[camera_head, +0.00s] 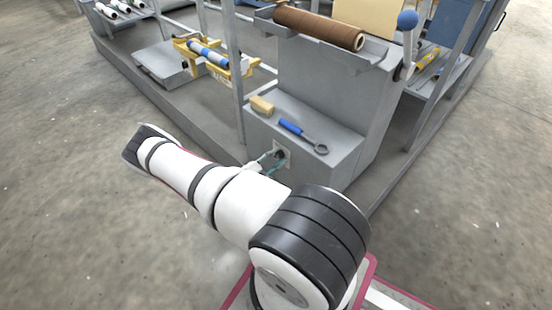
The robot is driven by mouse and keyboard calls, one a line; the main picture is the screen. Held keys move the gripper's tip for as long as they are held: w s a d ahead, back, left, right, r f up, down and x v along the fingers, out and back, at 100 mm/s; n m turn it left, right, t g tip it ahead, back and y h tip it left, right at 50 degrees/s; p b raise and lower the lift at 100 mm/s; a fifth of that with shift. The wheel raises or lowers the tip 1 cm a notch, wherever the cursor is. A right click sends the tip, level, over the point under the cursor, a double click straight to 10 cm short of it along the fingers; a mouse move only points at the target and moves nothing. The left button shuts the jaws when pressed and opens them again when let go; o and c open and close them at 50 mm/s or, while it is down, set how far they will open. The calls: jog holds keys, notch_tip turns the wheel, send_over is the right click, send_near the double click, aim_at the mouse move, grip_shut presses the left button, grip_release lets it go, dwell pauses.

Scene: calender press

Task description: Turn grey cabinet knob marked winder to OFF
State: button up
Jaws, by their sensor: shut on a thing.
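The grey cabinet (326,157) stands just beyond my arm. On its front face is a small light plate with a dark knob (281,154). My gripper (275,157) is at this knob, with its teal fingers on either side of it, shut on it. The fingers and the arm hide part of the knob and plate. The winder marking and the knob's pointer direction are too small to read.
On the cabinet top lie a tan brush or block (262,106) and a blue-handled wrench (303,135). A brown roll (319,28) rests above, near a crank with a blue ball (407,20). A grey post (236,75) rises left of the cabinet. Open floor lies on both sides.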

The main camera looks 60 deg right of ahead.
jog(key=shift+n, duration=0.3)
jog(key=n, duration=0.1)
jog(key=n+b, duration=0.1)
jog(key=n, duration=0.1)
jog(key=shift+w+r, duration=0.15)
jog(key=shift+w, duration=0.15)
jog(key=shift+w+d+n+b, duration=0.1)
jog(key=shift+w+n+b, duration=0.35)
jog(key=shift+n, duration=1.9)
jog(key=shift+w+d+n+b, duration=0.1)
jog(key=shift+n+b, duration=0.6)
jog(key=shift+n, duration=1.7)
jog(key=shift+w+d+n+b, duration=0.1)
jog(key=shift+w+n+b, duration=0.35)
jog(key=shift+n, duration=1.9)
jog(key=shift+s+n, duration=0.1)
jog(key=shift+n, duration=0.2)
jog(key=o, duration=1.1)
jog(key=shift+s, duration=0.1)
jog(key=shift+o, duration=0.2)
jog(key=v, duration=1.2)
